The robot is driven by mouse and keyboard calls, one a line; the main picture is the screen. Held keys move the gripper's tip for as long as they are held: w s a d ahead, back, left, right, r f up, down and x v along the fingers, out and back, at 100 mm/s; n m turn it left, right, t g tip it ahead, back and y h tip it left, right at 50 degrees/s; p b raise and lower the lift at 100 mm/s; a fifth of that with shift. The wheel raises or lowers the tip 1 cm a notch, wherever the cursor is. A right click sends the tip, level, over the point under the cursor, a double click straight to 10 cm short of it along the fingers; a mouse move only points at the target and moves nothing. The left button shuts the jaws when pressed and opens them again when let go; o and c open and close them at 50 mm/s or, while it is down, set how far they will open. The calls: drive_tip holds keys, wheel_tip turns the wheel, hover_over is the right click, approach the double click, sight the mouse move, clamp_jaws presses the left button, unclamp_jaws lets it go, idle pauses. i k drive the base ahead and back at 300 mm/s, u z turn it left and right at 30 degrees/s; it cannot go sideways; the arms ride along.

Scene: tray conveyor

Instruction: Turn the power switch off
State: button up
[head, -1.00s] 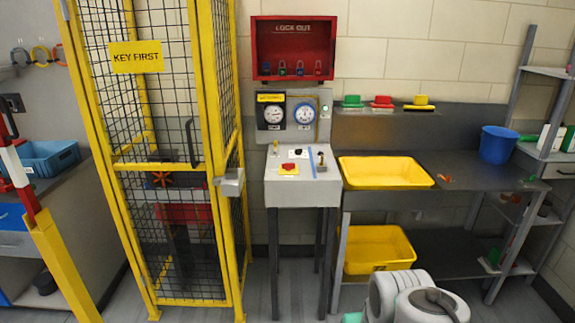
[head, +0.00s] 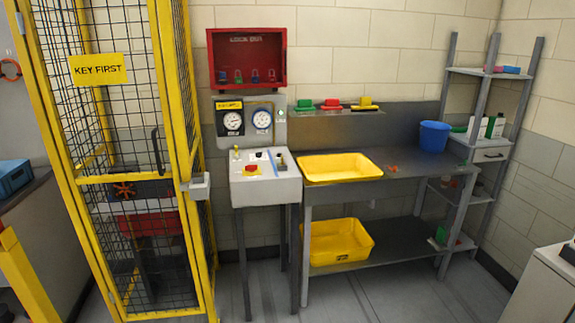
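A grey control console (head: 265,190) on dark legs stands left of the bench. Its top carries a red-and-yellow control (head: 251,170), a small black knob, a blue strip and a dark lever-like part (head: 281,161) at the right. A yellow-topped part stands at its back left. Which of these is the power switch, and its position, I cannot tell at this size. Behind the console a grey panel holds two round gauges (head: 232,121) and a small green light (head: 281,114). My gripper is not in view.
A yellow mesh cage (head: 188,190) marked KEY FIRST stands left of the console. A red lockout box (head: 248,84) hangs above. The bench (head: 415,172) at right bears a yellow tray (head: 340,178) and blue bucket (head: 434,136). Floor in front is open; a white cabinet (head: 540,300) stands lower right.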

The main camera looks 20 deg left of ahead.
sight(252, 168)
drive_tip(key=u, duration=0.3)
drive_tip(key=i, duration=1.55)
drive_tip(key=u, duration=1.35)
drive_tip(key=i, duration=1.1)
drive_tip(key=u, duration=1.15)
